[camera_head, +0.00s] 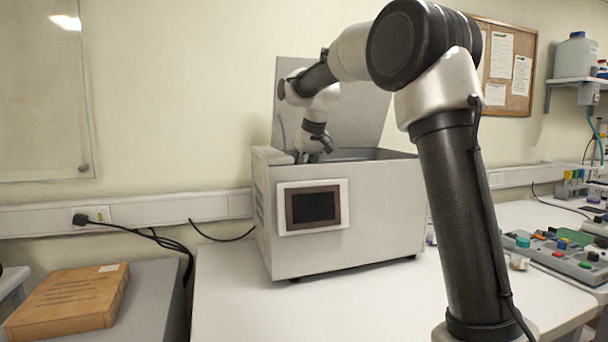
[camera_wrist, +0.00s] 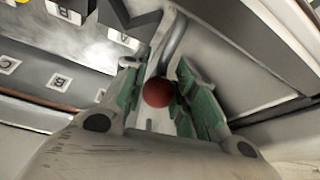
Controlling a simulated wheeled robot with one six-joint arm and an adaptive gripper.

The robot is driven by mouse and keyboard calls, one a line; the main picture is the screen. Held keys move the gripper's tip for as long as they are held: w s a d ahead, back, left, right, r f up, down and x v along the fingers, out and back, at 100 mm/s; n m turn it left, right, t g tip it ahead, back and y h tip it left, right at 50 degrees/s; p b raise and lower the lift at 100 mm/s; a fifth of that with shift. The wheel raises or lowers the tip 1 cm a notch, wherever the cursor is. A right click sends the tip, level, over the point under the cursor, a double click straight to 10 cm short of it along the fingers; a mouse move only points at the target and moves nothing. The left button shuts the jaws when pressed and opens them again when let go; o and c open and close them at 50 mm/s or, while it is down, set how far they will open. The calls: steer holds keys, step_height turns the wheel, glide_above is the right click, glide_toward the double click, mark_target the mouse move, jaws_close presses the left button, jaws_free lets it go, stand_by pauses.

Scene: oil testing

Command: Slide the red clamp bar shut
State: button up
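A round red knob (camera_wrist: 158,92) shows in the wrist view, beside a curved grey metal rod (camera_wrist: 172,45). It looks like the end of the red clamp bar; the rest of the bar cannot be made out. My gripper (camera_wrist: 160,75) has green-padded fingers standing apart on either side of the knob, with narrow gaps seeming to remain. In the head view my gripper (camera_head: 316,154) reaches down into the open top of the grey bath box (camera_head: 385,200), near its left end. The box's front wall hides the fingertips and the knob.
The box's raised lid (camera_head: 355,115) stands behind my gripper. Its front has a dark screen (camera_head: 313,207). Lettered white labels (camera_wrist: 57,82) lie left of my fingers. A wooden box (camera_head: 70,300) is at the lower left.

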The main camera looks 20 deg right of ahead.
steer(key=shift+w, duration=0.1)
steer(key=v, duration=1.2)
steer(key=s+d+f+m, duration=0.1)
steer(key=s+d+f, duration=0.25)
steer(key=s, duration=0.75)
steer(key=s+d+f, duration=0.2)
steer(key=s+f, duration=0.2)
steer(key=s, duration=0.6)
steer(key=shift+m+h, duration=0.5)
steer(key=shift+m, duration=0.1)
steer(key=s+f, duration=0.4)
steer(key=s, duration=0.1)
steer(key=s+d+f, duration=0.1)
steer(key=s+f, duration=0.3)
steer(key=s, duration=0.1)
steer(key=s+d+f, duration=0.1)
steer(key=s+f, duration=0.3)
steer(key=s, duration=0.1)
steer(key=shift+s+d+f, duration=0.2)
steer(key=shift+s+f, duration=0.05)
steer(key=shift+f, duration=0.1)
